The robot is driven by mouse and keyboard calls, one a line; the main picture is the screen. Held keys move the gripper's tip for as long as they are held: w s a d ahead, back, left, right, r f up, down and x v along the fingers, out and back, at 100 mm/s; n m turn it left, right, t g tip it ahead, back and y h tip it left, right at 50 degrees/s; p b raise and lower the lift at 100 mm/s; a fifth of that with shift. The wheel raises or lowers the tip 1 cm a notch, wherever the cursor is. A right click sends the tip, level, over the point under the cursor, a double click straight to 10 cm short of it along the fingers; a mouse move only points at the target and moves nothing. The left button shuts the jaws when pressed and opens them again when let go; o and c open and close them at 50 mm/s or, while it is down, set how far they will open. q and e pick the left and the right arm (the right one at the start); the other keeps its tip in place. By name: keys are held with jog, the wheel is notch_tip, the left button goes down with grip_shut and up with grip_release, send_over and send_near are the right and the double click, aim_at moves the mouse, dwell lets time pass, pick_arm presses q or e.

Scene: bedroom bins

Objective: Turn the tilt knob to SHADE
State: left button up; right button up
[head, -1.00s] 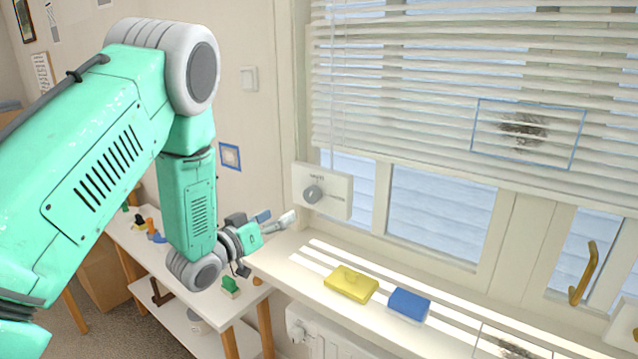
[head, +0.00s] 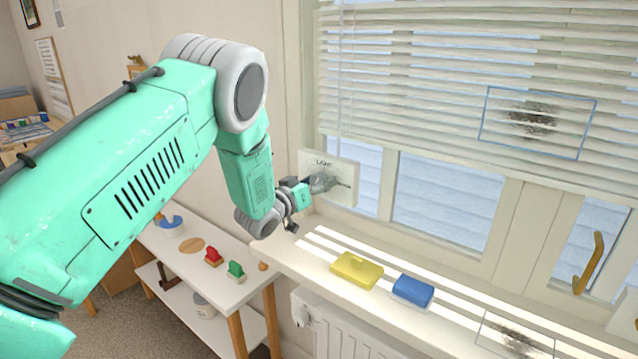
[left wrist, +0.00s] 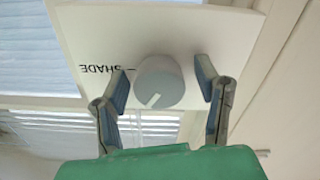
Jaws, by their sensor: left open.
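The tilt knob (left wrist: 159,82) is a round grey dial with a white pointer line on a white panel (head: 343,190) beside the window. The word SHADE, with a tick mark, shows upside down on the panel in the left wrist view, left of the knob. The pointer line is at the knob's lower left in that view, away from the SHADE tick. My left gripper (left wrist: 163,92) is open, one finger on each side of the knob, with gaps visible. In the head view the gripper (head: 318,184) covers most of the knob. My right gripper is not in view.
White blinds (head: 420,75) hang above the panel. A yellow sponge (head: 357,270) and a blue sponge (head: 412,291) lie on the sill (head: 318,262) below. A white shelf (head: 228,283) with small objects stands left. A brass window handle (head: 589,264) is at right.

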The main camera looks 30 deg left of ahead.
pick_arm(q)
jog(key=shift+a, duration=0.1)
jog(key=c, duration=1.2)
jog(key=shift+o, duration=0.2)
jog(key=m+b, duration=0.2)
jog(key=m, duration=0.3)
jog(key=shift+f+m, duration=0.1)
jog(key=shift+m, duration=0.3)
jog(key=m+b, duration=0.2)
jog(key=m, duration=0.4)
